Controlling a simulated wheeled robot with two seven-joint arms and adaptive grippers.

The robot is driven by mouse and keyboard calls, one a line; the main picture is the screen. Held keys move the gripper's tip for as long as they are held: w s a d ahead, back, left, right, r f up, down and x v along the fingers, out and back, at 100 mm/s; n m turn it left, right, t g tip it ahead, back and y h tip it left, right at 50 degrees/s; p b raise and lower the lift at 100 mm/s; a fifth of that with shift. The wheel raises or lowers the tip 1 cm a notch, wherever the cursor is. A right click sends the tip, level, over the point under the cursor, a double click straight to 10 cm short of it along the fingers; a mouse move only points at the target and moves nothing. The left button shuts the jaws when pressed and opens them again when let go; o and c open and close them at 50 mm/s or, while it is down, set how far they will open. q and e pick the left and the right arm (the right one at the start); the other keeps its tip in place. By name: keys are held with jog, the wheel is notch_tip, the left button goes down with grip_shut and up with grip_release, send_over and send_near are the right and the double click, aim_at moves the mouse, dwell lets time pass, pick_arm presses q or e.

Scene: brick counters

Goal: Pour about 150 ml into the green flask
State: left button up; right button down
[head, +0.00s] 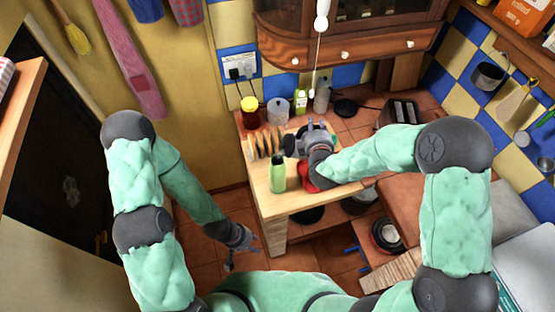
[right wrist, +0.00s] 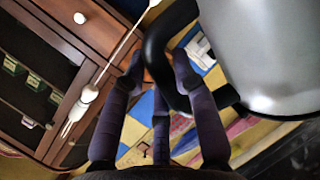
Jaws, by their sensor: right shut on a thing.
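The green flask (head: 278,174) stands upright near the front of the wooden counter (head: 292,203) in the head view. My right gripper (head: 299,146) is above the counter, just behind and right of the flask. In the right wrist view its fingers (right wrist: 160,85) are shut around the black handle of a silver vessel (right wrist: 265,50). In the head view the vessel is mostly hidden or hard to make out, and its contents do not show. My left gripper (head: 243,250) hangs low, left of the counter, open and empty.
A wooden rack (head: 262,145) stands behind the flask. An amber jar (head: 250,113), a clear jar (head: 278,110) and a bottle (head: 300,101) stand farther back. A red object (head: 308,178) lies under my right wrist. A toaster (head: 400,111) is at the back right.

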aim_at(306, 126)
jog(key=shift+s+a+r+n+p, duration=0.15)
jog(key=shift+a+r+n+p, duration=0.25)
jog(key=shift+a+r+p, duration=0.2)
dwell(0.7)
jog(key=shift+s+a+r+n+t+h, duration=0.15)
jog(key=shift+a+r+n+t+h, duration=0.15)
jog(key=shift+a, duration=0.2)
jog(key=shift+s+a+r+n+t+h, duration=0.1)
jog(key=shift+s+a+r+n+h, duration=0.1)
jog(key=shift+a+r, duration=0.2)
dwell(1.0)
jog(key=d, duration=0.1)
jog(key=f, duration=0.1)
jog(key=w+d+m, duration=0.1)
jog(key=shift+d+f+y, duration=0.25)
jog(key=shift+d+y, duration=0.05)
jog(key=shift+d, duration=0.05)
jog(key=d+f+b, duration=0.1)
jog(key=d+f+m+g+b, duration=0.1)
jog(key=b, duration=0.1)
jog(key=shift+w+d+f+m+y, duration=0.15)
jog(key=shift+w+f+m+y, duration=0.05)
jog(key=shift+w+m+y, duration=0.1)
jog(key=shift+w+d+f+m+g+y+b, duration=0.15)
jog(key=shift+d+f+m+y+b, duration=0.15)
jog(key=shift+f+b, duration=0.35)
jog(key=shift+w+d+f+m+g+y+b, duration=0.15)
jog(key=shift+d+f+m+b, duration=0.25)
jog(key=shift+b, duration=0.4)
